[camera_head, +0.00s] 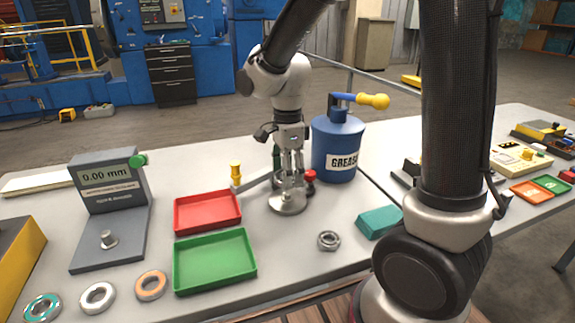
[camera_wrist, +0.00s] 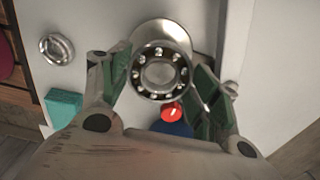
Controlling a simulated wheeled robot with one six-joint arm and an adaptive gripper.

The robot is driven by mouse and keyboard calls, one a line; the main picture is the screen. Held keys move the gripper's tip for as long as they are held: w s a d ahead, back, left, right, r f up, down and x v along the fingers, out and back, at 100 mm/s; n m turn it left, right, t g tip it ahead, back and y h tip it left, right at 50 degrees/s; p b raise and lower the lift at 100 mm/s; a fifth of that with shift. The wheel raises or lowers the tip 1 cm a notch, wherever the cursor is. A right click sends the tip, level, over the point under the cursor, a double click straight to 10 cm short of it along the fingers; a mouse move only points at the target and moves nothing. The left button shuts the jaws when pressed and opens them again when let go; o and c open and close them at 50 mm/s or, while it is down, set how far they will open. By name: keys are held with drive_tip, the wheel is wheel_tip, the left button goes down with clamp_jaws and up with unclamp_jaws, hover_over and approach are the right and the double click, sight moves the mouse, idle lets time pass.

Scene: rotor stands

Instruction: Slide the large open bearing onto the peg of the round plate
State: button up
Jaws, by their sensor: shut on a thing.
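My gripper (camera_head: 291,174) points down over the round plate (camera_head: 288,207) and is shut on the large open bearing (camera_wrist: 160,93). In the wrist view the bearing shows its balls between two rings and sits between the two fingers of my gripper (camera_wrist: 160,78). The round plate (camera_wrist: 160,30) shows behind the bearing's upper edge. A light grey round surface shows through the bearing's bore; I cannot tell whether it is the peg. In the head view the fingers largely hide the bearing and the peg. I cannot tell whether the bearing is around the peg.
A red tray (camera_head: 208,228) and a green tray (camera_head: 214,284) lie left of the plate. A blue grease can (camera_head: 338,150) and a red-knobbed part (camera_head: 310,178) stand close behind it. A nut (camera_head: 328,240) and a teal block (camera_head: 379,221) lie to the right. Several bearings lie front left.

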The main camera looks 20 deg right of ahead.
drive_tip(key=shift+f, duration=1.05)
drive_tip(key=shift+f, duration=0.1)
drive_tip(key=shift+f, duration=0.35)
drive_tip(key=shift+f, duration=0.3)
drive_tip(key=shift+f, duration=0.35)
drive_tip(key=shift+f, duration=0.3)
drive_tip(key=shift+f, duration=0.25)
idle(0.5)
